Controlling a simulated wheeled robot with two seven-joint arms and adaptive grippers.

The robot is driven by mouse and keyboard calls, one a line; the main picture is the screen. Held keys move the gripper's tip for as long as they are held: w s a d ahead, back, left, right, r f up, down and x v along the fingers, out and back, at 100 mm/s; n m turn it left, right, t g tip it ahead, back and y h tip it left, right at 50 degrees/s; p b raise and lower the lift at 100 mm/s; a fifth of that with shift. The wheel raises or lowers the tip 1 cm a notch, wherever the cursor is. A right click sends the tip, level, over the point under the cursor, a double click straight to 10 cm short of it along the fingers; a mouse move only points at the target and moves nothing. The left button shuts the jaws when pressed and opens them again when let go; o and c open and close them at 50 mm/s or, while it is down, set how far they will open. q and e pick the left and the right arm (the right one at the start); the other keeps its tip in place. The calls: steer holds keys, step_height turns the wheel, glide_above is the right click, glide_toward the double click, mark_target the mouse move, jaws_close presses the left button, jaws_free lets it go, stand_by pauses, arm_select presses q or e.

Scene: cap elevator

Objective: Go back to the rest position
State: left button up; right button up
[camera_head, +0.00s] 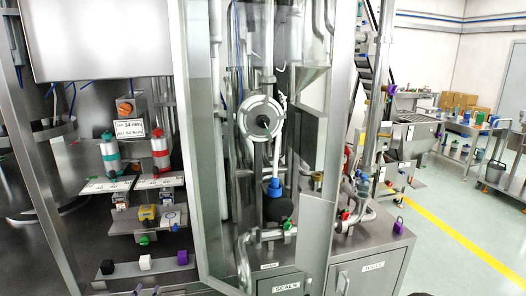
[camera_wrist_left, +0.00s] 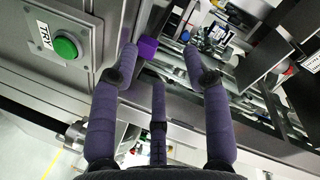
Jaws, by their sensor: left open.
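My left gripper (camera_wrist_left: 160,56) fills the lower middle of the left wrist view. Its purple-padded fingers are spread apart, with nothing held between them. A purple cube (camera_wrist_left: 147,47) is seen beyond the fingers, by the left fingertip; I cannot tell the gap between them. In the head view, small dark parts at the bottom edge below the cube shelf may be my left gripper, too little to tell. My right gripper cannot be made out.
A black cube (camera_head: 107,267), a white cube (camera_head: 145,263) and a purple cube (camera_head: 182,257) sit on a low shelf. Red and green bottles stand above. A green button (camera_wrist_left: 65,47) is at left in the wrist view. A steel cabinet (camera_head: 370,270) stands right; the floor (camera_head: 440,230) beyond is open.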

arm_select(q)
steer(key=s+d+f+n+g+h+p, duration=0.1)
steer(key=s+d+f+n+g+h, duration=0.2)
steer(key=d+f, duration=0.45)
steer(key=s+d+f+n+g+h+p, duration=0.1)
steer(key=s+d+f+g, duration=0.3)
steer(key=s+d+f, duration=0.4)
steer(key=s+d+f+n+g+h, duration=0.1)
steer(key=s+d+f+g, duration=0.1)
steer(key=s, duration=0.5)
steer(key=s+d+f+n+g+h+p, duration=0.1)
steer(key=s+d+f+n+g, duration=0.1)
steer(key=s+d, duration=0.4)
steer(key=s+d+f+n+g+p, duration=0.1)
steer(key=s+d+f+g, duration=0.3)
steer(key=s, duration=0.3)
steer(key=shift+s+f+n+h, duration=0.35)
steer(key=shift+f+n+h, duration=0.05)
steer(key=shift+a, duration=0.1)
